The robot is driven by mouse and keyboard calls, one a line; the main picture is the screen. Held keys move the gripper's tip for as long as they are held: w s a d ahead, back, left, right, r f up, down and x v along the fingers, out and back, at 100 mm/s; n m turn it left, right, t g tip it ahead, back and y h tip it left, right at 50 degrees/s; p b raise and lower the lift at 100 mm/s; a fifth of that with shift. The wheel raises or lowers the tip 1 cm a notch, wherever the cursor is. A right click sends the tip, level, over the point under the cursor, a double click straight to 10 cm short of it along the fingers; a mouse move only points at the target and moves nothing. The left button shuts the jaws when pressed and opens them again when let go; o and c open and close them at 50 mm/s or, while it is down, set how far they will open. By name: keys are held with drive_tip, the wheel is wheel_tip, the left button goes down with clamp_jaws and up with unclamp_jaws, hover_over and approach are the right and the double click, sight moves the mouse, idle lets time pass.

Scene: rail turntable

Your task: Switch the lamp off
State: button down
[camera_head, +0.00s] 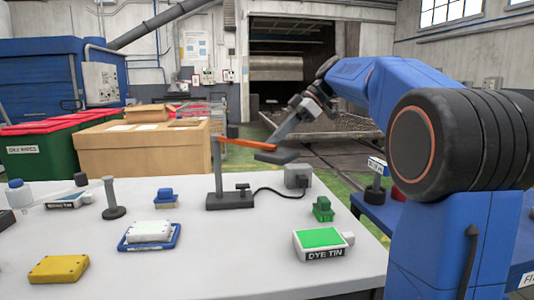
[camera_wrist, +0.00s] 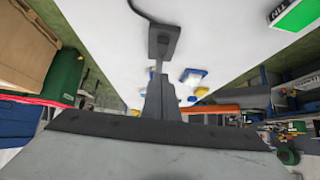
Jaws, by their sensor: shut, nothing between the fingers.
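The desk lamp has a dark base (camera_head: 230,201), a grey post (camera_head: 218,166) and an orange arm (camera_head: 238,143) reaching right. A dark flat piece (camera_head: 275,156), likely the lamp head, is at that arm's right end. A small dark knob (camera_head: 243,187) stands on the base. The base also shows in the wrist view (camera_wrist: 163,40). My gripper (camera_head: 272,140) is shut and empty, above the base and close to the orange arm; whether it touches is unclear. In the wrist view my fingers (camera_wrist: 160,78) point toward the base. No glow is visible, so I cannot tell whether the lamp is lit.
A cable runs from the base to a grey box (camera_head: 298,175). The white table (camera_head: 200,265) also holds a dye tin (camera_head: 320,243), a green block (camera_head: 323,209), a blue block (camera_head: 165,198), a blue tray (camera_head: 125,245), a yellow box (camera_head: 58,268) and a grey post (camera_head: 112,198).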

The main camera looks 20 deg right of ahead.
hover_over(245, 185)
drive_tip(key=d, duration=0.3)
wheel_tip(245, 185, down, 6)
wheel_tip(245, 185, down, 3)
drive_tip(key=shift+s+d+f, duration=0.1)
drive_tip(key=shift+s+f, duration=0.05)
drive_tip(key=shift+f, duration=0.5)
drive_tip(key=shift+d+f+y, duration=0.1)
drive_tip(key=shift+f+y, duration=0.2)
drive_tip(key=shift+r, duration=0.85)
